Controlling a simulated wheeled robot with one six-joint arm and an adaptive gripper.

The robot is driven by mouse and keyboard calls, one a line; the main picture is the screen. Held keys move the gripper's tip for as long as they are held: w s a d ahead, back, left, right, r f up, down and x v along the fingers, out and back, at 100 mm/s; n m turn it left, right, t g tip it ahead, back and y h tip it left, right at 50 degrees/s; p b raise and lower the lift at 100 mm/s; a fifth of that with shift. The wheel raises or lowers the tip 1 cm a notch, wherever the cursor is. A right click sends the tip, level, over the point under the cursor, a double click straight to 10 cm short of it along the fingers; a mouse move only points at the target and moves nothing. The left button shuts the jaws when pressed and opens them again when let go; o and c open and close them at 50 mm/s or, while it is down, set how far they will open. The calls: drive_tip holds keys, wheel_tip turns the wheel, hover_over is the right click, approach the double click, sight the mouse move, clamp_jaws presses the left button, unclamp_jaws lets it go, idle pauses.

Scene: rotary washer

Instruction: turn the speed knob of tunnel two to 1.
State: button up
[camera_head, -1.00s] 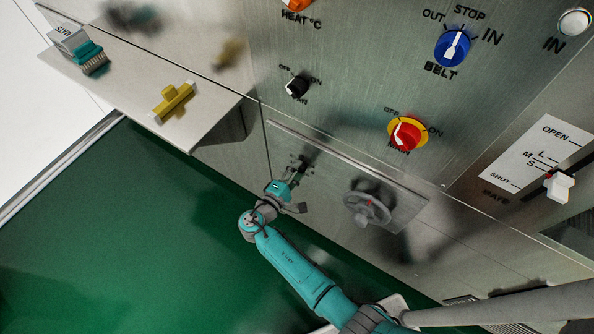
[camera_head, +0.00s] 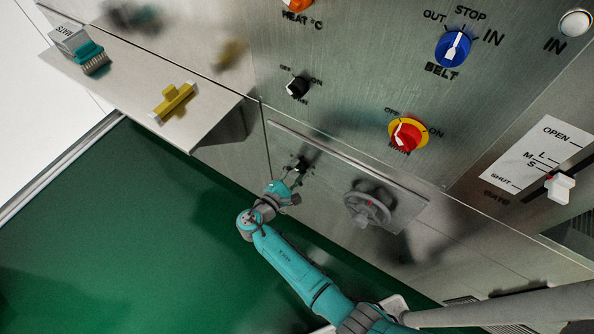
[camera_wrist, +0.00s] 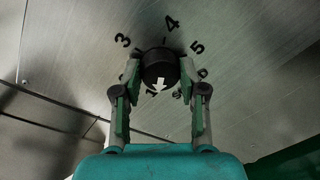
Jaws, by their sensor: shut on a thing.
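In the wrist view a black round knob (camera_wrist: 159,68) with a white arrow sits on a brushed metal panel inside a ring of printed numbers. My gripper (camera_wrist: 160,76) is shut on this knob, one finger on each side. The arrow points down and slightly left, toward a partly covered 1 (camera_wrist: 152,93) at the bottom. The 3, 4, 5 and 6 show around the top and right; the 2 is not visible. In the head view my gripper (camera_head: 299,166) is against the lower metal front, and the knob is hard to make out. No tunnel label is readable.
A grey handwheel (camera_head: 367,203) sticks out right of my gripper. Above are a red-and-yellow main switch (camera_head: 407,134), a small black knob (camera_head: 297,86) and a blue belt knob (camera_head: 453,46). A shelf (camera_head: 216,113) juts out at upper left, over the green floor (camera_head: 110,230).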

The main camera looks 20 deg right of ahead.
drive_tip(key=o, duration=1.1)
drive_tip(key=shift+o, duration=0.2)
drive_tip(key=f+v, duration=0.1)
drive_tip(key=v, duration=1.1)
drive_tip(key=shift+r, duration=0.45)
